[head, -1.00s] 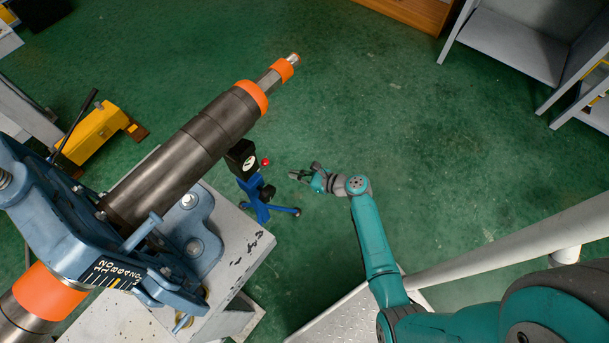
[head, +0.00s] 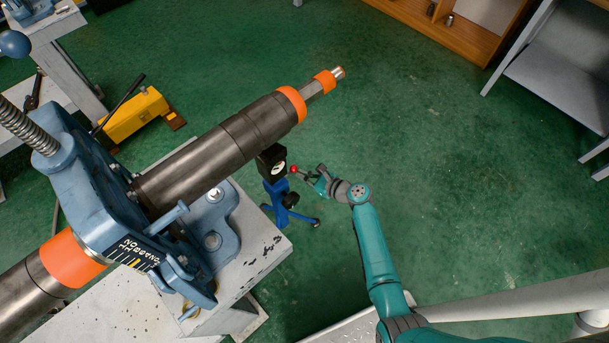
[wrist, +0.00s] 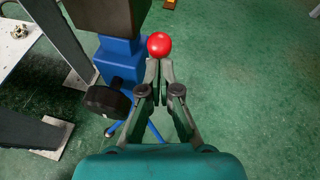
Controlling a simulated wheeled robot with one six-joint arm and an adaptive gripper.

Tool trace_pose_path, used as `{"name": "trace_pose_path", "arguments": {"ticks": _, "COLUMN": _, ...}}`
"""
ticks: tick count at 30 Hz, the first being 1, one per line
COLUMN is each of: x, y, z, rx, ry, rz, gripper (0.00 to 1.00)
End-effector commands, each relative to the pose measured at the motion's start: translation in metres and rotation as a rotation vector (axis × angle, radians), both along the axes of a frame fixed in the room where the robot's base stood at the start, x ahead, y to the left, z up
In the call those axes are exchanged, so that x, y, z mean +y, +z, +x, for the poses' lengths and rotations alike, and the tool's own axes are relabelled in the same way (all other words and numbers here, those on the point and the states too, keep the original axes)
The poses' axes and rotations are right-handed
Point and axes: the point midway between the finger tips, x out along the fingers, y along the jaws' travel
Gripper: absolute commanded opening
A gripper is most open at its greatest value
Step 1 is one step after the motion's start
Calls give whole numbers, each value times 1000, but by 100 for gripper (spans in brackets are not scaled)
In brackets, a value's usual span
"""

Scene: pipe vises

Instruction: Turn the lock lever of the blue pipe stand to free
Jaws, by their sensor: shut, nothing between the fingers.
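The blue pipe stand (head: 275,192) stands on the green floor beneath the free end of the big pipe. Its black head carries a round white dial (head: 279,168). The lock lever's red ball knob (head: 293,169) sticks out to the right of the head; in the wrist view the red knob (wrist: 159,44) shows just beyond my fingertips. My gripper (head: 308,178) is shut and empty, its tips at or very close to the knob; I cannot tell whether they touch. In the wrist view my gripper (wrist: 162,66) points at the knob. The lever's shaft is hidden.
The dark pipe (head: 215,148) with orange bands lies in a blue vise (head: 85,190) on a grey bench (head: 262,262). A black knob (wrist: 107,100) sits on the stand's column. A yellow tool (head: 132,115) is at left. Shelves stand at upper right; floor right of my arm is clear.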

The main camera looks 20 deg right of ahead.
Motion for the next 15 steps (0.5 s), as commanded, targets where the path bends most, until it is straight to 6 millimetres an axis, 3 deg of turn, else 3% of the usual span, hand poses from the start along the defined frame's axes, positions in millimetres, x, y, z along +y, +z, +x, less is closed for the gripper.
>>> {"name": "trace_pose_path", "arguments": {"ticks": 15, "x": 7, "y": 17, "z": 19, "rx": 196, "ry": 4, "rz": -73, "gripper": 0}}
